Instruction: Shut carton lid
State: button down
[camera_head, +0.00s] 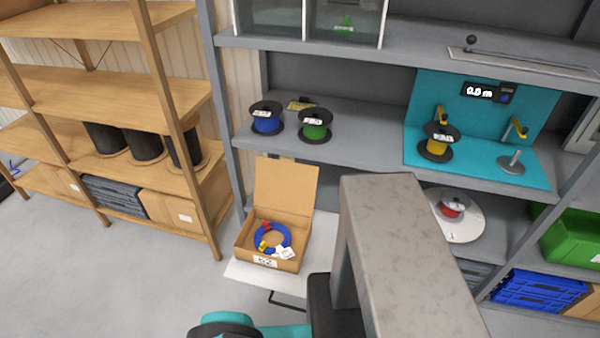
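The carton (244,240) is a small brown cardboard box on a white board in front of the shelving. Its lid (286,184) stands up at the back, so the carton is open. Inside lies a coil of blue cable (286,236) with a red and a yellow piece on it and a white tag. A white label (265,261) with a number, which looks like 52, is on the front wall. Teal and black parts of my arm show at the bottom edge, below the carton. I cannot make out my gripper in this view.
The white board (240,272) juts from the grey shelving, with a dark handle below. My large grey body part hides the area to its right. Reels stand on the shelf above, including a blue reel (266,118) and a green reel (315,125). Open floor lies left.

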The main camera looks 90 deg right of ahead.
aim_at(286, 185)
jog(key=k, duration=2.85)
jog(key=z, duration=0.45)
jog(key=i, duration=1)
